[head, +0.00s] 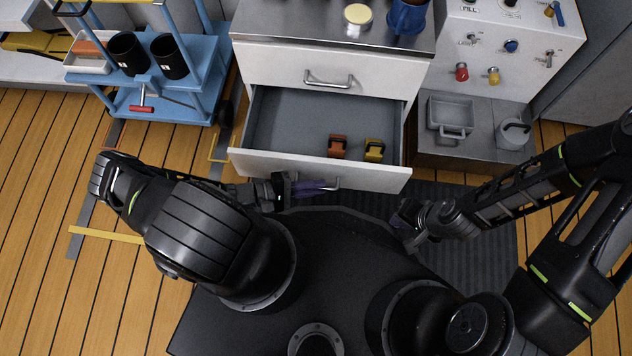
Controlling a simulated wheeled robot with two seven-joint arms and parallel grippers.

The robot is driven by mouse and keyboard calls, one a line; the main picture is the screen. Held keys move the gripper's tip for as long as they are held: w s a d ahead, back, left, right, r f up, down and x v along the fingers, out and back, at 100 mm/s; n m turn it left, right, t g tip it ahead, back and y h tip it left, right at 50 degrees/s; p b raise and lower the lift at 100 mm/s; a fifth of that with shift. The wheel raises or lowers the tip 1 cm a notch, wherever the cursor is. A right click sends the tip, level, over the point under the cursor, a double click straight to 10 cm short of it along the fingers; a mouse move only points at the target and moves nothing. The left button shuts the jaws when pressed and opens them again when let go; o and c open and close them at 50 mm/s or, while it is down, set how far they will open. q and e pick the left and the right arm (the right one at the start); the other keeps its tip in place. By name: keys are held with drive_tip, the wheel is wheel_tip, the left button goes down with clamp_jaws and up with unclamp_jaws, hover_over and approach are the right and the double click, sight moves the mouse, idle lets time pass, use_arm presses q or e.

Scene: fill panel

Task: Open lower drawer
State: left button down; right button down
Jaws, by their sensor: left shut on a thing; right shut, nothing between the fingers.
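The lower drawer (262,160) of the white cabinet is pulled out, and its grey inside shows. An orange object (337,146) and a yellow object (374,150) lie in it toward the right. My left gripper (312,187) is at the drawer's front and is shut on the drawer handle (336,184), which is partly hidden by the fingers. My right gripper (403,216) is shut and empty, to the right of the handle and apart from the drawer front. The upper drawer (290,68) above is closed, with its own metal handle (329,80).
A blue cart (160,100) with two black cups stands at the left. A control panel (510,50) with knobs and a grey ledge (480,105) with a tray are at the right. The cabinet top holds a round-lidded jar (357,15) and a blue mug (408,16).

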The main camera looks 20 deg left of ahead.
idle(0.3)
use_arm(q)
drive_tip(key=c, duration=1.5)
unclamp_jaws()
drive_tip(key=shift+a, duration=0.1)
drive_tip(key=p+v, duration=0.1)
drive_tip(key=v, duration=0.6)
drive_tip(key=shift+s+a+r+p, duration=0.15)
drive_tip(key=shift+s+a+p, duration=0.1)
drive_tip(key=shift+p, duration=0.05)
